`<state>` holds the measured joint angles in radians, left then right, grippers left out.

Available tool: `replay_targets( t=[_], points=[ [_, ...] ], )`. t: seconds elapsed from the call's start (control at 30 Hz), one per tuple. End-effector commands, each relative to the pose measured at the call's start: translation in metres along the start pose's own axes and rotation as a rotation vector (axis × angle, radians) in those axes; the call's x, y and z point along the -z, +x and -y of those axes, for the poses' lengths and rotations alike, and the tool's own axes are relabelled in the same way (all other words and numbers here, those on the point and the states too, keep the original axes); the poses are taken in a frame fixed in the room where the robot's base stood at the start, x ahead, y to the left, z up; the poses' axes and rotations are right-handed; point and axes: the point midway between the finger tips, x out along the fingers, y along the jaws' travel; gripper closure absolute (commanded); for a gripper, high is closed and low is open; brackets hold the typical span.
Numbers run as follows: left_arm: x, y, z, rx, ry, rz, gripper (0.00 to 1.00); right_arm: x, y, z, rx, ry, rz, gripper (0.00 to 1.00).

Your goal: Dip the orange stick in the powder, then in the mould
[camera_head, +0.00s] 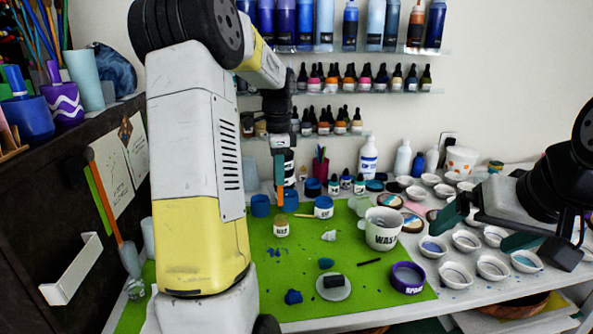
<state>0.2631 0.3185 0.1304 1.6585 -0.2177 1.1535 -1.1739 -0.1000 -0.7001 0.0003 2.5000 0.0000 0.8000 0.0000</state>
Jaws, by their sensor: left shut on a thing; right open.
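My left gripper (280,186) points straight down above the back left of the green mat (300,265). Its jaws are shut on a thin orange stick (279,166), of which only a small part shows by the teal fingers. Below the gripper stands a small labelled jar (281,229). My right gripper (482,228) is open and empty over the small white bowls at the right. Some of those bowls hold blue contents, one being a bowl (434,247) beside the mat. I cannot tell which vessel holds the powder or which thing is the mould.
A white labelled cup (382,232) and a purple round container (407,278) stand on the mat's right side. A grey disc (333,287) and blue pieces (293,297) lie near its front. Shelves of bottles (340,83) line the wall. My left arm hides the mat's left part.

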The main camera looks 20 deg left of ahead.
Motion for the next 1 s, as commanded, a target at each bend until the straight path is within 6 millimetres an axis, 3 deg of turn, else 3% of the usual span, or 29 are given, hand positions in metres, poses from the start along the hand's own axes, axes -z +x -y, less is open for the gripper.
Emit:
replay_targets(
  t=[0.7,1.0],
  points=[
    [0.0,0.065,0.0,-0.002,0.0,0.001,1.0,0.0,0.0,0.0,0.0,0.0,0.0,0.0],
    [0.0,0.078,0.0,0.0,0.0,0.001,1.0,0.0,0.0,0.0,0.0,0.0,0.0,0.0]
  ],
)
